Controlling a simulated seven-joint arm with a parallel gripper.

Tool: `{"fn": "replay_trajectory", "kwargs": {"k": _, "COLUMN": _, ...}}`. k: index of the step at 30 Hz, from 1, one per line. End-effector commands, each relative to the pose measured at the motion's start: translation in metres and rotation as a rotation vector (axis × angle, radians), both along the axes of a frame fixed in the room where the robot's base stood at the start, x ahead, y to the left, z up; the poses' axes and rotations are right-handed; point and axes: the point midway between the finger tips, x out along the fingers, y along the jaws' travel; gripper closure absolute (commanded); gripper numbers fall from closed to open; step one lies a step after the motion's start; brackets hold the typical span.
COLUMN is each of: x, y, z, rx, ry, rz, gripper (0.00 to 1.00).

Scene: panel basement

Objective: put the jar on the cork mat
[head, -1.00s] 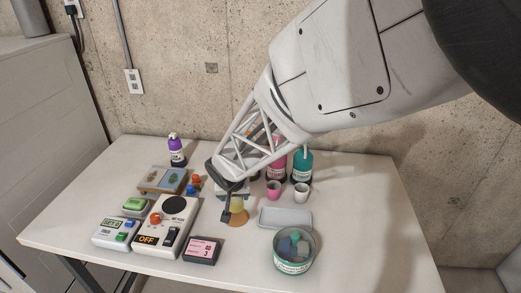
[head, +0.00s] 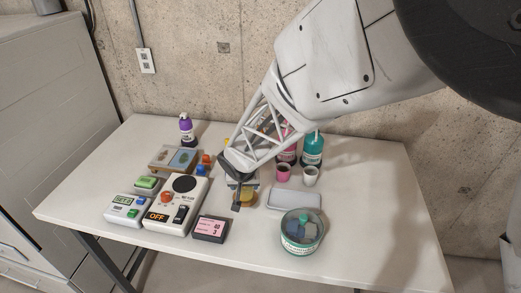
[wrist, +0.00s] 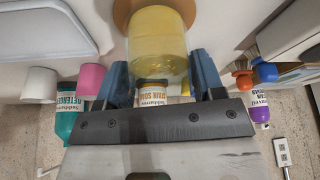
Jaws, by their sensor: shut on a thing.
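The jar is a see-through yellow cylinder (wrist: 157,38), held between the two blue-grey fingers of my gripper (wrist: 166,80) in the wrist view. The cork mat (wrist: 121,12) is a round brown disc showing behind the jar's base and to both sides of it. In the head view, my gripper (head: 242,194) is low over the middle of the table, with the yellow jar (head: 249,200) partly hidden behind a finger. The jar looks upright over the mat; I cannot tell whether its base touches it.
A pale tray (head: 295,199) and a round tub (head: 302,238) lie to the right. A pink cup (head: 283,173), a white cup (head: 311,175) and a teal bottle (head: 313,150) stand behind.

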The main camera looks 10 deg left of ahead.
Motion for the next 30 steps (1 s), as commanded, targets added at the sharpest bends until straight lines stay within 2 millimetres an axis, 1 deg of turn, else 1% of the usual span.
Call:
{"fn": "replay_trajectory", "kwargs": {"k": 3, "x": 0.0, "y": 0.0, "z": -0.002, "rx": 0.0, "ry": 0.0, "rz": 0.0, "gripper": 0.68}}
{"fn": "replay_trajectory", "kwargs": {"k": 4, "x": 0.0, "y": 0.0, "z": -0.002, "rx": 0.0, "ry": 0.0, "rz": 0.0, "gripper": 0.33}}
{"fn": "replay_trajectory", "kwargs": {"k": 8, "x": 0.0, "y": 0.0, "z": -0.002, "rx": 0.0, "ry": 0.0, "rz": 0.0, "gripper": 0.13}}
{"fn": "replay_trajectory", "kwargs": {"k": 20, "x": 0.0, "y": 0.0, "z": 0.001, "rx": 0.0, "ry": 0.0, "rz": 0.0, "gripper": 0.12}}
{"fn": "replay_trajectory", "kwargs": {"k": 26, "x": -0.004, "y": -0.001, "z": 0.011, "rx": 0.001, "ry": -0.001, "rz": -0.001, "gripper": 0.12}}
{"fn": "replay_trajectory", "kwargs": {"k": 30, "x": -0.01, "y": -0.002, "z": 0.026, "rx": 0.0, "ry": -0.001, "rz": 0.0, "gripper": 0.12}}
